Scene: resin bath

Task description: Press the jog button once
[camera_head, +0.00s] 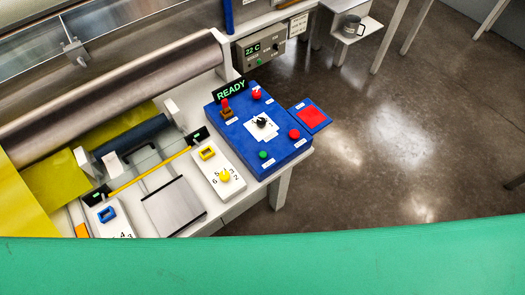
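A blue control box (285,155) stands at the right end of the machine's bench. On its top are a green button (263,154) at the front, a red button (295,134) at the right, another red button (256,94) at the back, a black knob (262,122) in the middle and a red-topped lever (225,105) at the left. Their labels are too small to read, so I cannot tell which is the jog button. A sign (231,91) behind the box reads READY in green. Neither of my grippers is in view.
Left of the box are a white panel with a yellow knob (225,175), a yellow bar (150,172) and a large metal roller (110,95). A red pad (310,117) sits right of the box. A display (253,49) reads 22 C. Open floor lies to the right.

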